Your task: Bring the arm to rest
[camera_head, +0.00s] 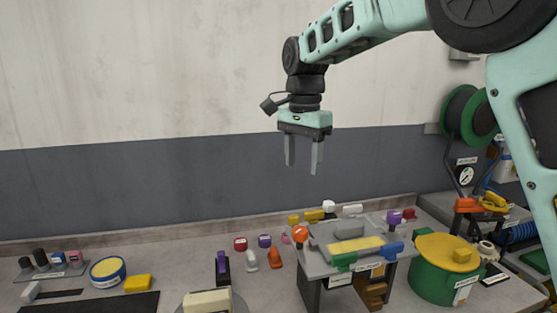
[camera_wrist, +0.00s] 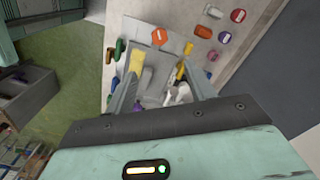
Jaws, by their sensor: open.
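My gripper (camera_head: 303,153) hangs from my mint-green arm in the head view, pointing down. It is open and nothing shows between its two grey fingers. It is in the air, well above the workbench (camera_head: 180,290) and in front of the grey-and-white wall. In the wrist view my gripper (camera_wrist: 163,98) looks down on the bench, with a finger at each side of the raised grey stand. In the head view this stand (camera_head: 322,262) is below and a little right of my gripper. It carries a yellow strip and several coloured knobs.
A green drum (camera_head: 428,285) with a yellow lid stands right of the stand. A green cable reel (camera_head: 470,115) is on the wall at the right. Small coloured parts and a blue-rimmed round tin (camera_head: 108,282) are on the bench at left. The air around my gripper is clear.

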